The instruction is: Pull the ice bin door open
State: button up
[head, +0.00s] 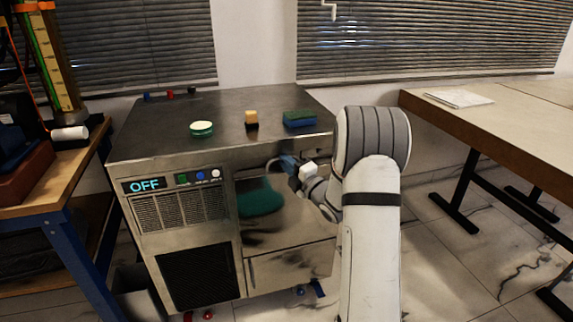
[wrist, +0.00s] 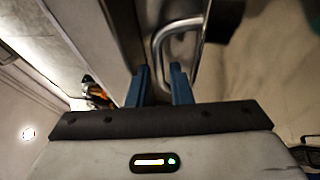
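The steel ice machine (head: 215,160) stands with its bin section at the front right. A smooth front panel (head: 285,222), with a dark green patch on it, lies below my gripper and appears to be the ice bin door. I cannot tell whether it is fully closed. My gripper (head: 288,163) is at the upper part of this section, partly hidden by my arm. In the wrist view my gripper (wrist: 160,72) has its two blue fingers apart. A bent metal bar handle (wrist: 184,32) lies just beyond the fingertips, its near end lined up with the gap. Contact is unclear.
A green-and-white round item (head: 201,129), a yellow-and-black block (head: 251,120) and a green-and-blue block (head: 299,119) sit on the machine's top. A bench (head: 60,190) stands at left, a table (head: 510,125) at right.

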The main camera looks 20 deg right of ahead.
jog(key=shift+w, duration=0.15)
jog(key=shift+c, duration=0.3)
grip_shut()
